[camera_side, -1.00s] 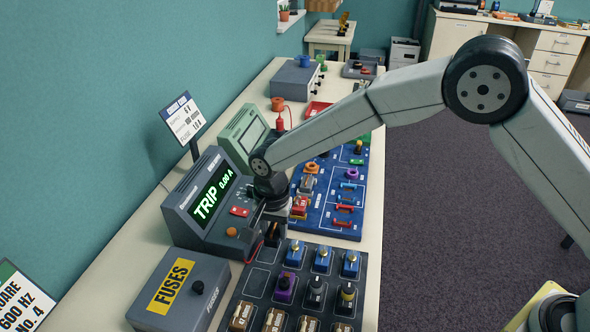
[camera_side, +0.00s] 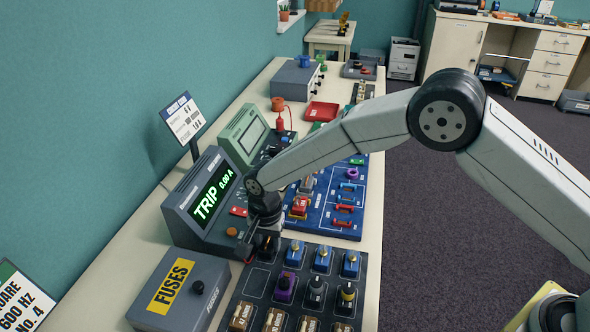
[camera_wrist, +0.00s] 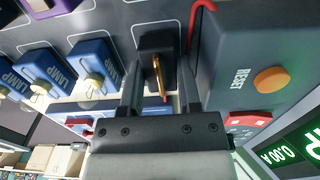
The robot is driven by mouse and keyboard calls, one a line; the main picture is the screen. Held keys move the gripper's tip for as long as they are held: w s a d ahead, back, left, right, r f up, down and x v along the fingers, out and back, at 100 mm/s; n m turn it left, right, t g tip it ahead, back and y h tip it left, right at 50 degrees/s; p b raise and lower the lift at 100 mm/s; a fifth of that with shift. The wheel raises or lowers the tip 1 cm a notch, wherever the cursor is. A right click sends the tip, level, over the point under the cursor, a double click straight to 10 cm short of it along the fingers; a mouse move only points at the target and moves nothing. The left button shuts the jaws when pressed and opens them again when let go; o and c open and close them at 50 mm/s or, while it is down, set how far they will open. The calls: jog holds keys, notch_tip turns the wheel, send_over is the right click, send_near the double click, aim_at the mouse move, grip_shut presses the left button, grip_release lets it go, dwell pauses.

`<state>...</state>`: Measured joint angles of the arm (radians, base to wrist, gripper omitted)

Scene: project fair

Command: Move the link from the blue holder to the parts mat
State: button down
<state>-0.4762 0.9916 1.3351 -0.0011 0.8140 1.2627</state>
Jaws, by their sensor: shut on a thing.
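My gripper (camera_side: 268,226) points down over the far left corner of the dark parts mat (camera_side: 340,245). In the wrist view, the fingers of my gripper (camera_wrist: 160,68) are shut on a small dark block with a copper-coloured strip (camera_wrist: 157,75), which I take to be the link. In the side view the dark block (camera_side: 268,244) shows just below the fingers, at the mat; whether it touches the mat cannot be told. A blue board (camera_side: 320,215) carrying red and purple parts lies beyond; which part is the blue holder is not clear.
Several blue lamp blocks (camera_wrist: 92,65) stand close beside my gripper on the mat. A grey meter reading TRIP (camera_side: 207,200), with an orange button (camera_wrist: 271,80), is close on the other side. A FUSES box (camera_side: 180,292) stands nearer. A red wire (camera_wrist: 193,20) runs near the fingers.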

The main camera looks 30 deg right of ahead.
aim_at(269, 240)
jog(key=shift+f, duration=0.1)
jog(key=c, duration=0.6)
grip_release()
notch_tip(269, 240, up, 12)
jog(key=shift+r, duration=0.1)
dwell(0.4)
jog(key=shift+d, duration=0.1)
dwell(0.4)
jog(key=s+d+n+t, duration=0.1)
jog(key=s+d+n, duration=0.2)
jog(key=s+d, duration=0.4)
jog(key=s+d+n, duration=0.3)
jog(key=s+d, duration=0.4)
jog(key=d, duration=0.2)
jog(key=s+d+n+t, duration=0.1)
jog(key=s+d+n, duration=0.2)
jog(key=s+d, duration=0.3)
jog(key=shift+s+d+f+t, duration=0.15)
jog(key=shift+s+d, duration=0.05)
jog(key=shift+d, duration=0.55)
jog(key=shift+s+d+f+t, duration=0.1)
jog(key=shift+s+d+t, duration=0.1)
jog(key=shift+d, duration=0.55)
